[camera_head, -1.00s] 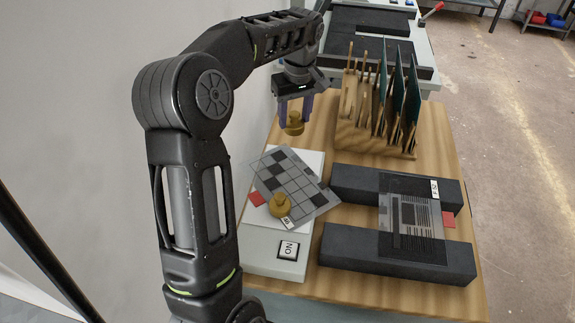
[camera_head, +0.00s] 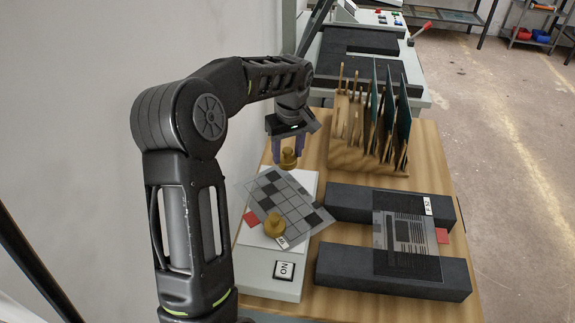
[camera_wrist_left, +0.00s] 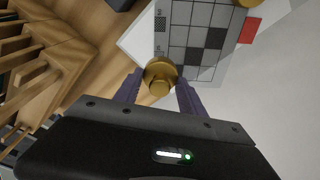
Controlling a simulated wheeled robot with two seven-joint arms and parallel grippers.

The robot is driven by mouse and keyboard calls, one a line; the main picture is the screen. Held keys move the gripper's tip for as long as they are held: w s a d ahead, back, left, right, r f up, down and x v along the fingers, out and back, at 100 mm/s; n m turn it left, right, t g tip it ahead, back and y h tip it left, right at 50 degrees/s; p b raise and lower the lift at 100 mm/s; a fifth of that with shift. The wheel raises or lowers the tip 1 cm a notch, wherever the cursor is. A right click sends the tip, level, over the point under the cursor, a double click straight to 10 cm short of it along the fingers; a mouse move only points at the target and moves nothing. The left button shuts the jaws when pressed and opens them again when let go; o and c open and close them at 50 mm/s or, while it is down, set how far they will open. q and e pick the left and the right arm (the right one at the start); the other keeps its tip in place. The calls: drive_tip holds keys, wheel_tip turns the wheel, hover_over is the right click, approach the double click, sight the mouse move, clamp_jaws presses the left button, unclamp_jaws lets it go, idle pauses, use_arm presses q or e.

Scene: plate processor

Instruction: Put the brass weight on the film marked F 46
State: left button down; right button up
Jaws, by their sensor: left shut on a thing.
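My left gripper (camera_head: 287,150) is shut on a brass weight (camera_head: 288,161), held upright at the far end of the checkered film. The weight also shows between the fingers in the left wrist view (camera_wrist_left: 160,76). I cannot tell whether it touches the film. The checkered film (camera_head: 290,200) lies tilted on a white box (camera_head: 262,284), overhanging its sides. A second brass weight (camera_head: 273,226) stands on its near end, beside a label partly hidden and too small to read surely. My right gripper is not in view.
A striped film (camera_head: 408,235) with its own label and red tab spans two dark blocks (camera_head: 390,203) on the right. A wooden rack (camera_head: 365,160) with upright green plates stands behind.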

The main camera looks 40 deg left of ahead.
sight(288, 166)
use_arm(q)
drive_tip(key=shift+f+p, duration=0.4)
drive_tip(key=shift+f, duration=2.05)
drive_tip(key=shift+f, duration=0.1)
drive_tip(key=c, duration=0.7)
unclamp_jaws()
drive_tip(key=r, duration=0.4)
drive_tip(key=d+r, duration=0.1)
drive_tip(key=r, duration=0.3)
drive_tip(key=r+b, duration=0.1)
drive_tip(key=r, duration=0.3)
drive_tip(key=shift+s+d, duration=0.15)
drive_tip(key=shift+s, duration=0.2)
